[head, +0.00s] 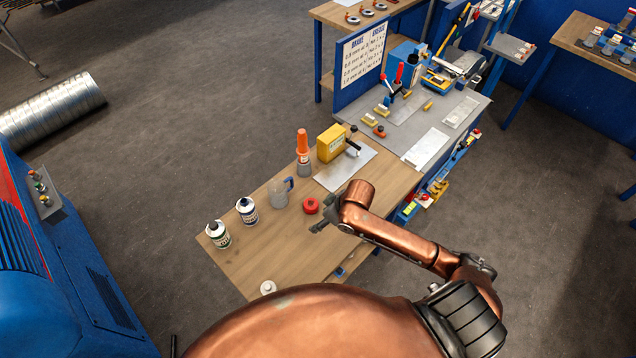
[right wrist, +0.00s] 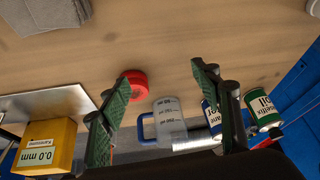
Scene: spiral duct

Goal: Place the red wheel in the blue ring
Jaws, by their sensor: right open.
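The red wheel (head: 311,206) lies flat on the wooden bench top (head: 265,238), near its middle. My right gripper (head: 322,226) is just to the front right of it in the head view, apart from it. In the right wrist view the gripper (right wrist: 155,88) is open, and the red wheel (right wrist: 137,84) shows between its two green-padded fingers, beyond the tips and nearer the left one. Nothing is held. I cannot clearly make out a blue ring; a small blue thing (head: 340,272) at the bench's front edge is too small to tell. My left gripper is out of view.
A clear jug with a blue handle (head: 280,193), two labelled bottles (head: 247,210) (head: 219,235) and an orange-capped bottle (head: 303,150) stand behind the wheel. A yellow box (head: 331,143) and a metal plate (head: 345,168) lie farther right. The bench's front left is mostly clear.

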